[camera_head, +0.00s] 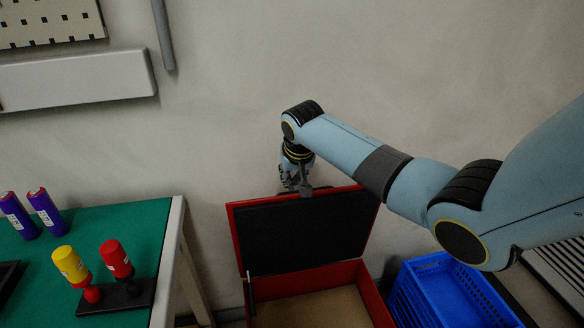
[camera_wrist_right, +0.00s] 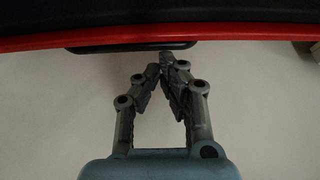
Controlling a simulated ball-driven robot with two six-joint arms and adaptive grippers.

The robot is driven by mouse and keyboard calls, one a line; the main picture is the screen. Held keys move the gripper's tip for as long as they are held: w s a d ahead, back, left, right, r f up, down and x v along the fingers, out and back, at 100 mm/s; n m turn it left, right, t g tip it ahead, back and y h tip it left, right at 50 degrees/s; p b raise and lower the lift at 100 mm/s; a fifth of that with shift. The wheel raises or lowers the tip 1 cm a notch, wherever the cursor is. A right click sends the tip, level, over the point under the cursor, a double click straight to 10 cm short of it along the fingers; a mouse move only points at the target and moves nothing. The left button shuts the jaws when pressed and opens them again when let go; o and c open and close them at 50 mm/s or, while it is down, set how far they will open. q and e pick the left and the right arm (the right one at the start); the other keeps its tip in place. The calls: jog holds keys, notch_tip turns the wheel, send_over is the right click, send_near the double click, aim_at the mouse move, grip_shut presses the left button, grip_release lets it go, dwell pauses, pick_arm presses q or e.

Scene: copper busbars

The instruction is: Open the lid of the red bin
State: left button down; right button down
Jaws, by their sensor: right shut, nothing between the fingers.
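The red bin (camera_head: 376,296) stands on the floor in the lower middle of the head view, with a light brown bottom inside. Its lid (camera_head: 300,232), red-rimmed with a dark inner face, stands raised at the back of the bin. In the right wrist view the lid's red edge (camera_wrist_right: 230,31) runs across the top, with a dark handle (camera_wrist_right: 130,47) below it. My right gripper (camera_head: 296,187) is at the lid's upper edge; in the wrist view its fingertips (camera_wrist_right: 163,64) meet, empty, just below the handle. I cannot tell if they touch it. My left gripper is not in view.
A blue crate (camera_head: 436,262) stands right of the bin. A green-topped table (camera_head: 140,225) at left holds purple cylinders (camera_head: 45,212) and a black stand with yellow (camera_head: 68,263) and red (camera_head: 116,258) tools.

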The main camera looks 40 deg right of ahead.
aim_at(297, 194)
jog(key=shift+s+a, duration=0.5)
jog(key=shift+s, duration=0.35)
jog(key=s+p, duration=0.1)
jog(key=s+a+p, duration=0.1)
jog(key=p, duration=0.2)
jog(key=shift+s+a+r, duration=0.15)
jog(key=shift+s+a, duration=0.1)
jog(key=shift+s, duration=0.15)
jog(key=s+a+f+t+p, duration=0.1)
jog(key=s+a+f+p, duration=0.1)
jog(key=s, duration=0.4)
jog(key=shift+a+h+p, duration=0.3)
jog(key=shift+a+p, duration=0.4)
jog(key=shift+p, duration=0.15)
jog(key=shift+s, duration=0.1)
